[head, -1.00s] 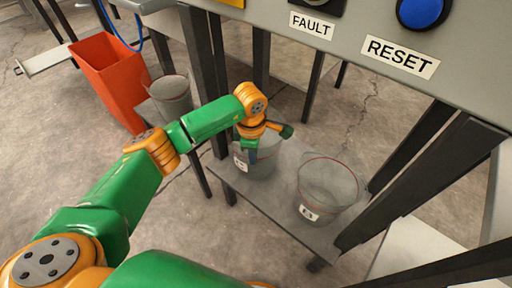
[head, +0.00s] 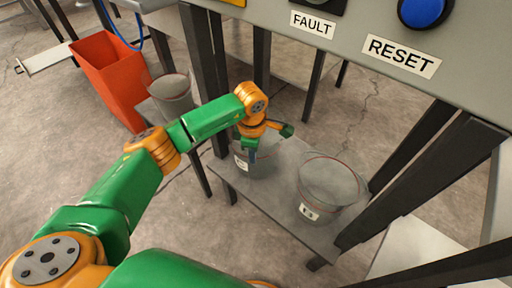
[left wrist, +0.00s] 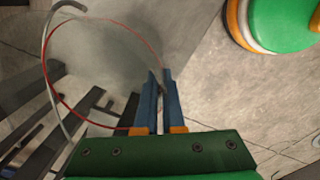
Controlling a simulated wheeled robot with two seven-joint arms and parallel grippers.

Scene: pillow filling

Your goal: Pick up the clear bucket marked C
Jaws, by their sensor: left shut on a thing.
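A clear bucket (head: 262,167) with a pale label is at the left end of the low shelf, partly hidden by my left arm. Its letter is too small to read surely. My left gripper (head: 252,153) points down at this bucket. In the left wrist view the blue fingers (left wrist: 160,88) are close together across the red-edged bucket wall, shut on it. The bucket's round rim (left wrist: 72,112) spreads to the left of the fingers there. A second clear bucket (head: 330,182), its label seeming to read B, stands on the shelf to the right. My right gripper is not in view.
The low grey shelf (head: 282,222) stands between dark legs. A grey panel (head: 470,60) with FAULT and RESET labels overhangs it. Another clear bucket (head: 172,98) stands at the left, beside an orange bin (head: 108,80). Open floor lies at the left.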

